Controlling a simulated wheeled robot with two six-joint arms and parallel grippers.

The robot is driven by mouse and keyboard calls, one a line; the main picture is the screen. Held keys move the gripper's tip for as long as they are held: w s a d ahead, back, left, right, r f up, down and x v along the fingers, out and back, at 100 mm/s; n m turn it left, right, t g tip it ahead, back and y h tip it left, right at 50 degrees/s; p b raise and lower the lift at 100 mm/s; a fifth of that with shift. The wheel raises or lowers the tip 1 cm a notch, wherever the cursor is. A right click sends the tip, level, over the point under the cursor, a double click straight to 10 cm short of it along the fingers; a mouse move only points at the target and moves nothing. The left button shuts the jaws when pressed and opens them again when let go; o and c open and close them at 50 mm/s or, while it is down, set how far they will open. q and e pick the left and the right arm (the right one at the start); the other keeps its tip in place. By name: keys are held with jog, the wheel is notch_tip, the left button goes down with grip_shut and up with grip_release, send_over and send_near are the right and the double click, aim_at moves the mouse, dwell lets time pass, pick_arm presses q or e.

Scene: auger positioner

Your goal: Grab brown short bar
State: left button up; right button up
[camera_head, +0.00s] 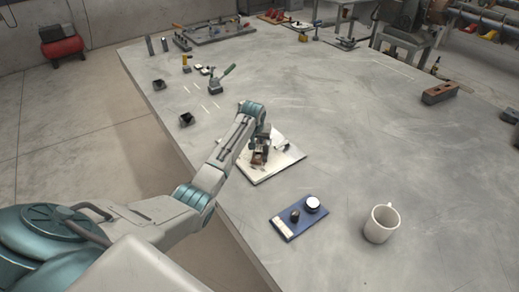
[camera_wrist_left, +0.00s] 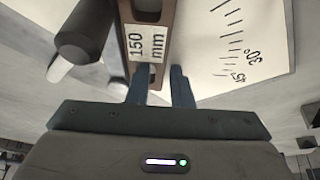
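A brown bar (camera_wrist_left: 148,12) with a white label reading "150 mm" shows at the top of the left wrist view. In the head view a small brown piece (camera_head: 259,157), apparently the same bar, is on the white plate (camera_head: 262,176), just under my left gripper (camera_head: 262,143). In the left wrist view the two fingers of the gripper (camera_wrist_left: 160,85) are a narrow gap apart at the near end of the bar. The left finger overlaps the bar and the right one is along its edge. Whether they press on it is unclear. My right gripper is out of view.
A dark round knob (camera_wrist_left: 85,30) is close left of the bar. The plate carries angle marks (camera_wrist_left: 235,45). A blue block with knobs (camera_head: 299,217) and a white mug (camera_head: 381,224) stand nearer on the table. A brown brick (camera_head: 439,93) lies far right. The table's middle is clear.

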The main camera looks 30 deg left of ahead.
pick_arm(q)
grip_shut()
jog(key=shift+a+r, duration=0.1)
